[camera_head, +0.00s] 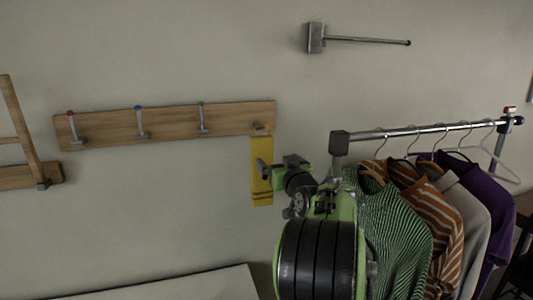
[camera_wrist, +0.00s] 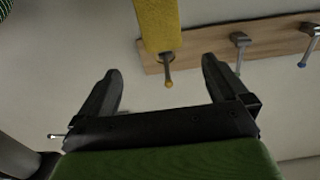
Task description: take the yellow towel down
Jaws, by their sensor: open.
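The yellow towel (camera_head: 261,160) hangs from the right end of a wooden hook rail (camera_head: 170,122) on the wall. In the wrist view the towel (camera_wrist: 158,25) is at the top, by a metal hook with a yellowish tip (camera_wrist: 168,83). This view looks turned over compared with the head view. My gripper (camera_wrist: 160,80) is open and empty; its two black fingers stand apart, with the hook tip between them in the picture. In the head view my gripper (camera_head: 264,170) is in front of the towel and covers part of it. I cannot tell whether they touch.
A clothes rack (camera_head: 430,131) with several garments stands close on the right of my arm. A metal wall bar (camera_head: 365,40) is above. Other rail hooks have red (camera_head: 70,113), blue (camera_head: 138,107) and green tips. A wooden frame (camera_head: 20,130) is at the left.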

